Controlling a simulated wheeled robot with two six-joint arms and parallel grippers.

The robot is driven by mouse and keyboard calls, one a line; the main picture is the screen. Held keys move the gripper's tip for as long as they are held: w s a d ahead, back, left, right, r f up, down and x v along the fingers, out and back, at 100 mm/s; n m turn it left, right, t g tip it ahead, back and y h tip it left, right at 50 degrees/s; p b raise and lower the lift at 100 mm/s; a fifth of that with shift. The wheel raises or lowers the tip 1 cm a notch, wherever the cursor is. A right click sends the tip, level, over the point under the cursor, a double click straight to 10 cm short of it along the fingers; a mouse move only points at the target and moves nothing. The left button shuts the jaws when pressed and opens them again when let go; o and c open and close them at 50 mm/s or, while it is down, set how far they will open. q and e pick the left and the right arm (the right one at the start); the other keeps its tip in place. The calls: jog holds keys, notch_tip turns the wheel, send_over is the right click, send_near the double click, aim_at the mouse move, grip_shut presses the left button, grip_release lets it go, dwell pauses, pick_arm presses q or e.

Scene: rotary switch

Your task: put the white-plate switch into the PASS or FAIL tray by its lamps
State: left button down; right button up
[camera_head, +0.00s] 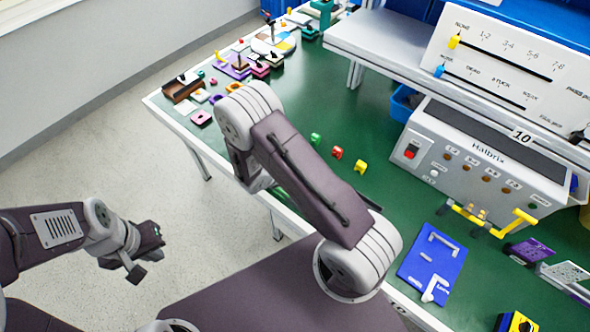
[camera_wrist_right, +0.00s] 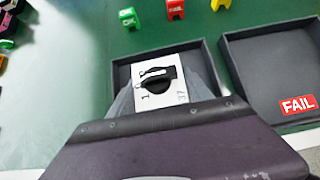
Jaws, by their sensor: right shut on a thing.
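The white-plate switch (camera_wrist_right: 150,96) has a black knob and shows in the right wrist view. My right gripper (camera_wrist_right: 165,88) is shut on it, with grey fingers at its left and right sides. The switch is over a dark tray (camera_wrist_right: 123,75); I cannot tell whether it touches the tray floor. The FAIL tray (camera_wrist_right: 262,112), dark with a red label, is to its right and looks empty. In the head view my own right arm hides the right gripper, switch and trays. My left gripper (camera_head: 145,266) is open and empty, off the table at the left.
The Halbrix tester (camera_head: 480,170) has a row of small lamps; I cannot tell which are lit. Green (camera_head: 315,139), red (camera_head: 337,153) and yellow (camera_head: 361,167) blocks stand beyond the trays. A blue fixture plate (camera_head: 425,262) lies at the right. Several small parts crowd the far-left table end.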

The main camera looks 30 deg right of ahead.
jog(key=shift+f, duration=0.1)
jog(key=shift+f, duration=0.15)
jog(key=o, duration=1.6)
jog(key=shift+c, duration=0.2)
